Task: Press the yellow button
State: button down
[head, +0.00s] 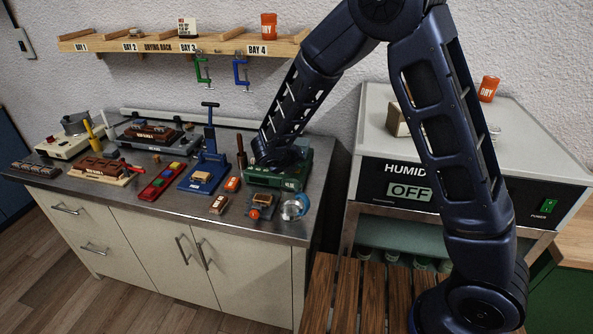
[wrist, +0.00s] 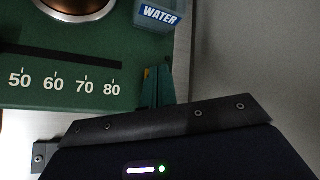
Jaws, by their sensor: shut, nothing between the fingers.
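A green device (head: 270,178) stands at the right end of the counter, under the end of my arm. The wrist view shows its green top (wrist: 60,95) with a scale marked 50 to 80. My gripper (wrist: 158,78) is shut and empty at the right edge of that top, just below the water container. A small yellow patch (wrist: 146,73) shows beside the fingertips, mostly hidden by them. I cannot tell whether it is the yellow button or whether the fingers touch it. In the head view my fingertips are hidden by my wrist.
A blue container labelled WATER (wrist: 160,15) and a copper round part (wrist: 77,5) are on the device. A red tray (head: 162,182) with coloured pieces and a blue press (head: 203,175) stand to the left. A drying rack (head: 180,40) hangs above.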

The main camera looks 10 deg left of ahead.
dwell(0.3)
jog(key=shift+r, duration=0.5)
jog(key=shift+r, duration=0.1)
jog(key=shift+r, duration=2.9)
